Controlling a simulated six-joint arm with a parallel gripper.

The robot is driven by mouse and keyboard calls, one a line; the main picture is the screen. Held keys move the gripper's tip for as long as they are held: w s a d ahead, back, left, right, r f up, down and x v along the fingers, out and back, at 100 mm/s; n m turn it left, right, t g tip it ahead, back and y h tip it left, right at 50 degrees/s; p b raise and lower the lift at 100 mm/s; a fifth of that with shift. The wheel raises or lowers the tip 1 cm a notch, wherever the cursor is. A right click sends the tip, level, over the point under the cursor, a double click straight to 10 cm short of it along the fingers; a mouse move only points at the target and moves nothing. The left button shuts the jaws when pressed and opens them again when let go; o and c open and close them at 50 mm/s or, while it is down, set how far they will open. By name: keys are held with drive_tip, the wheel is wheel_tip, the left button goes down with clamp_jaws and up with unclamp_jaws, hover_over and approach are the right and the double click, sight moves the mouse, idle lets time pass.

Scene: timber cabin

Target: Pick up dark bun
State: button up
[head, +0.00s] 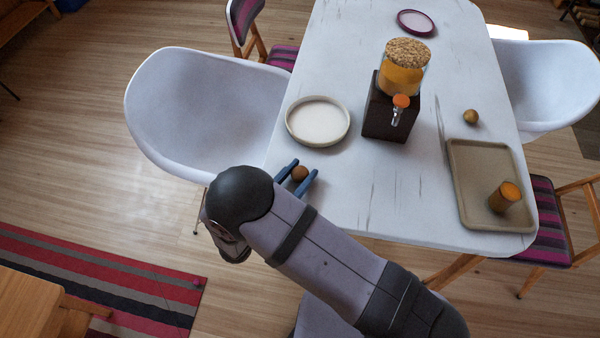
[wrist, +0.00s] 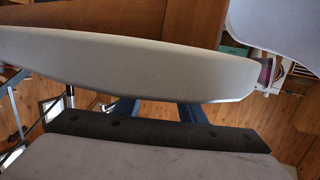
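A small brown bun (head: 300,174), which looks like the dark bun, is near the table's left front edge in the head view. My gripper (head: 306,166) reaches over that edge with its two blue fingers apart, one on each side of the bun. I cannot tell whether either finger touches it or how high the fingers are. In the wrist view parts of my gripper's blue fingers (wrist: 158,110) show apart, partly hidden by a large pale curved surface (wrist: 130,65). The bun is not visible there.
A cream plate (head: 318,121) lies just behind the bun. A drink dispenser (head: 388,105) stands right of the plate. A golden round item (head: 471,117), a beige tray (head: 475,215) with an orange cup (head: 505,197), and a purple-rimmed plate (head: 416,22) are farther off. White chairs flank the table.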

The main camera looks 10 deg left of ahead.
sight(300, 170)
drive_tip(key=shift+r, duration=0.15)
drive_tip(key=shift+r, duration=4.85)
